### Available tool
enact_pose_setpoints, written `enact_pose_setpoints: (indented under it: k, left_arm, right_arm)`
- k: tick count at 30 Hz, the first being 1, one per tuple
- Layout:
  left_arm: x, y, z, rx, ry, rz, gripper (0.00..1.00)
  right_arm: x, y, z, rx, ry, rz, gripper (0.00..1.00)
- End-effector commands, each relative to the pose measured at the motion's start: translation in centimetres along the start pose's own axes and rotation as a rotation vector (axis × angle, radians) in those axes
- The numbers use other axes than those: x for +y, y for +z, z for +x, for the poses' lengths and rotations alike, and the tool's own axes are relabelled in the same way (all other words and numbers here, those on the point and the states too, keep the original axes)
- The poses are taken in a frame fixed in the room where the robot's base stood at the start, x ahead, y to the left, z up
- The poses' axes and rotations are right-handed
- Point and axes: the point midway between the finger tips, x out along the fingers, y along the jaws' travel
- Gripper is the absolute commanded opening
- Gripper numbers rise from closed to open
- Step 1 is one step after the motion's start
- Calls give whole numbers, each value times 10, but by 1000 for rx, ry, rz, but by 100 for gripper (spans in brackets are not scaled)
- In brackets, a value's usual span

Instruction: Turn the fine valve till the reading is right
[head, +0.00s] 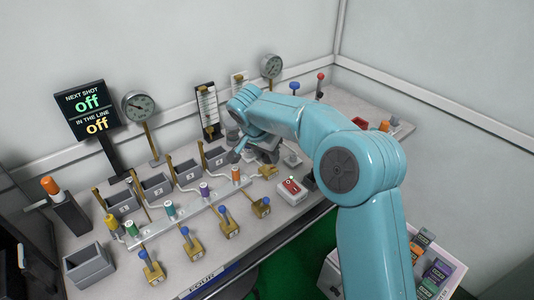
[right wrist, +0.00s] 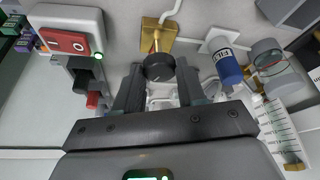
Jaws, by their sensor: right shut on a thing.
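A black round knob (right wrist: 159,67) on a brass body (right wrist: 157,36) shows between the fingers of my right gripper (right wrist: 160,88) in the right wrist view; it looks like the fine valve. The gripper is shut on this knob. In the head view my right gripper (head: 254,150) is low over the bench and hides the knob, with brass (head: 267,171) just below it. Two round dial gauges stand at the back, one at left (head: 139,106) and one farther right (head: 271,66); their readings are too small to tell. My left gripper is not in view.
A black display (head: 87,112) reads "off" on both lines. A white box with a red switch (head: 292,188) and green light sits close to the gripper. Blue-handled brass valves (head: 191,245) and grey bins (head: 157,187) fill the left bench. A blue "FILL" part (right wrist: 227,66) is near the right finger.

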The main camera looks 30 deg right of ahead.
Motion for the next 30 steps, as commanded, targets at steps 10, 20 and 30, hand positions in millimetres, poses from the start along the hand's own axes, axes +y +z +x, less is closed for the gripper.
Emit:
enact_pose_setpoints:
  k: [10, 20, 30]
  left_arm:
    - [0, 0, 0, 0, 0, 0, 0]
    - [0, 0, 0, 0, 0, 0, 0]
    - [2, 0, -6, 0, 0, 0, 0]
  right_arm:
    - [-1, -2, -2, 4, -3, 6, 9]
    - [0, -1, -1, 2, -1, 4, 64]
    - [-1, -1, -33, 3, -5, 4, 64]
